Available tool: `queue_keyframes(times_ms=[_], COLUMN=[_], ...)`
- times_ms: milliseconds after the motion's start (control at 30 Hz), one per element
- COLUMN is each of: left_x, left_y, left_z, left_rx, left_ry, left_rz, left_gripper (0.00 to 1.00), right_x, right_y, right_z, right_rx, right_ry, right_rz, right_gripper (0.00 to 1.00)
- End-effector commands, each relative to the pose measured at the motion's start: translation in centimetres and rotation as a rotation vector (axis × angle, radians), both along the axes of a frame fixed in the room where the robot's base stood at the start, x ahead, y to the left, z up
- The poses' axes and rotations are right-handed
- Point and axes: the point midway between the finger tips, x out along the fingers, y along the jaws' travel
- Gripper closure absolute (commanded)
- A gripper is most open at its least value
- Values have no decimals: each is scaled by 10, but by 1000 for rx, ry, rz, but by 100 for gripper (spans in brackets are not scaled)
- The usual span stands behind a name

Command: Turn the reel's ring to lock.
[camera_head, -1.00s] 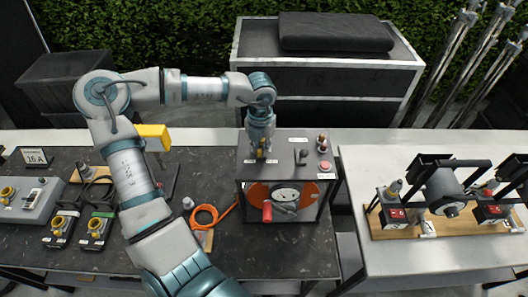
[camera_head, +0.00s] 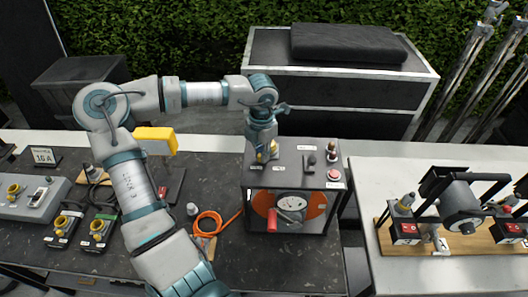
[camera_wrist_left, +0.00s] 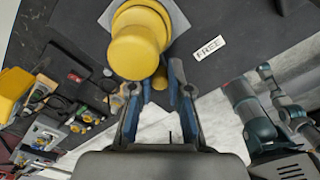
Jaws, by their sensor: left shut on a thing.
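The reel box (camera_head: 322,178) stands on the dark table, with an orange reel (camera_head: 316,205), a white round hub and a red crank handle (camera_head: 272,220) in its open front. My left gripper (camera_head: 262,155) points down at the left part of the box's top. The exact finger contact is partly hidden. My right gripper is out of view.
An orange cable (camera_head: 209,226) lies coiled left of the box. A wooden board with a grey motor-like drum (camera_head: 458,207) stands on the white table at right.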

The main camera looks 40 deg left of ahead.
Motion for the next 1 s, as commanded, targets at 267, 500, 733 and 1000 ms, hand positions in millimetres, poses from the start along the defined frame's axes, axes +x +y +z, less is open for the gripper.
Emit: queue_keyframes(times_ms=[267,500,733,1000], left_x=[-3,0,3,1], left_y=[1,1,1,1], left_z=[-2,-2,7,63], left_rx=[1,1,3,3], left_ry=[12,8,2,-1], left_rz=[1,1,2,3], left_gripper=[73,57,57,57], right_x=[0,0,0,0], right_y=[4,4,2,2], right_z=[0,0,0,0], right_rx=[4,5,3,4], right_ry=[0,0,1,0], right_rz=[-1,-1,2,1], right_gripper=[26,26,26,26])
